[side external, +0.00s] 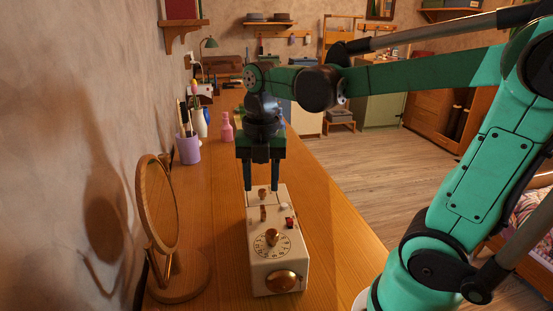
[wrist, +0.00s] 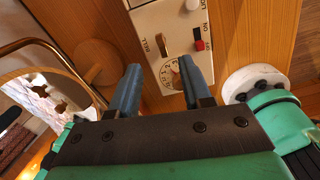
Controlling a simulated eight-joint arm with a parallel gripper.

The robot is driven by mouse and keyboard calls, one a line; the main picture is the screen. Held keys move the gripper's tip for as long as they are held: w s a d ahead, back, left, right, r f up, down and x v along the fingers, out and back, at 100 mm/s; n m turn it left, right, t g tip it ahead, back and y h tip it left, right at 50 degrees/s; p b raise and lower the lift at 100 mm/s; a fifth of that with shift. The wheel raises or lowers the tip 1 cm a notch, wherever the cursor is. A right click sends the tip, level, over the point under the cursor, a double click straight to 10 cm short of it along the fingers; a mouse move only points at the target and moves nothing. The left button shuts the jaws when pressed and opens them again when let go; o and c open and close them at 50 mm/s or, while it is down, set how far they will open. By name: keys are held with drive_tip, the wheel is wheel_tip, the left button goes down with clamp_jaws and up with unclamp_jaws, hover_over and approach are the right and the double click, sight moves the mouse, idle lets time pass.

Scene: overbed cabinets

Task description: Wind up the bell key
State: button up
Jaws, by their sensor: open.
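A cream box (side external: 257,275) with dials stands on the wooden counter. The bell key is a small, thin, upright copper piece (wrist: 162,44) beside the word BELL in the wrist view. It appears to be the copper piece (side external: 263,213) left of the red switch (side external: 290,222) in the side view. My gripper (side external: 261,189) points down over the box with its two blue fingers apart and nothing between them. In the wrist view the fingertips (wrist: 159,64) appear on either side of the numbered dial (wrist: 172,76), below the key. Their height above the box is hard to tell.
A round wooden mirror (side external: 160,205) stands close on the left. A lilac pen cup (side external: 188,150), white vase and pink bottle (side external: 227,127) stand farther back. Another copper knob (side external: 272,237) and a brass piece (side external: 283,281) are on the box. Bare counter (side external: 335,240) lies right of it.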

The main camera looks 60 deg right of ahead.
sight(263, 207)
drive_tip(key=shift+d+f+n, duration=0.1)
drive_tip(key=shift+d+n, duration=0.05)
drive_tip(key=shift+n, duration=0.55)
drive_tip(key=shift+f, duration=2.7)
clamp_jaws()
